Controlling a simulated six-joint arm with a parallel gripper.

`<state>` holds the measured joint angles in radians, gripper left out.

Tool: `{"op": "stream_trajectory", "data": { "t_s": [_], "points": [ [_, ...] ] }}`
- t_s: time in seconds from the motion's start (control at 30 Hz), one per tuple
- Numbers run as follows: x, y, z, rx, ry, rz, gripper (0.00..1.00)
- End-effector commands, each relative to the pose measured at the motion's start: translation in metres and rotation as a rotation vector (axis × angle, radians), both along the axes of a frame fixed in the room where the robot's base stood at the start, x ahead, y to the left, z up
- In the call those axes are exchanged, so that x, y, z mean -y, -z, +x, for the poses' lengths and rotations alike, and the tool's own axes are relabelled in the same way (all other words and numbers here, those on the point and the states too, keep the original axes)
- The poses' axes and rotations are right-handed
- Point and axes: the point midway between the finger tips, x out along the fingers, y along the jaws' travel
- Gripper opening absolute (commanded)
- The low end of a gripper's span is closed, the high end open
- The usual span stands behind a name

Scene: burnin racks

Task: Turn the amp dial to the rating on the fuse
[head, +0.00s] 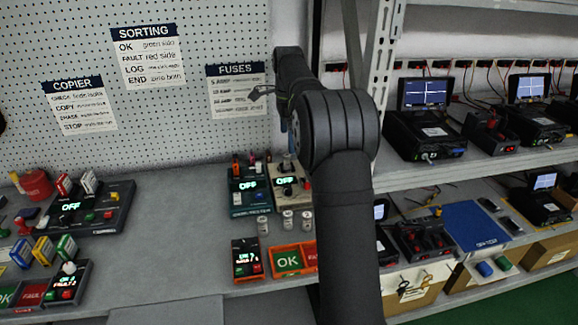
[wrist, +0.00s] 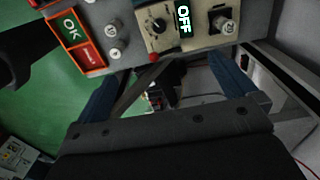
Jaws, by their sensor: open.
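A beige unit (head: 303,187) stands on the bench behind my arm in the head view, its display reading OFF. In the wrist view the beige unit (wrist: 205,42) shows a black dial (wrist: 158,25) with tick marks, a red button (wrist: 154,57) and the OFF display (wrist: 183,18). A pale cylindrical fuse (wrist: 222,25) is at the unit's right part; its rating is too small to read. My gripper (wrist: 168,88) has its blue fingers wide apart and empty, short of the unit and not touching the dial.
A teal unit (head: 248,192) also reads OFF. Several small cylinders (head: 263,225) stand in front, near an orange-edged OK tray (head: 287,261), also in the wrist view (wrist: 69,24). A FUSES notice (head: 238,92) hangs on the pegboard, partly unreadable. Shelves of instruments (head: 425,133) fill the right.

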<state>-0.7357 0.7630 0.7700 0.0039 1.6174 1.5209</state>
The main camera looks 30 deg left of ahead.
Motion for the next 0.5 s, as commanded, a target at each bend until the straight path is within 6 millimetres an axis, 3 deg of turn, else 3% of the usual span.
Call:
{"op": "stream_trajectory", "data": {
  "t_s": [0.3, 0.5],
  "points": [
    [0.0000, 0.0000, 0.0000, 0.000, 0.000, 0.000, 0.98],
    [0.0001, 0.0021, -0.0006, 0.000, -0.106, 0.000, 0.59]
  ]
}}
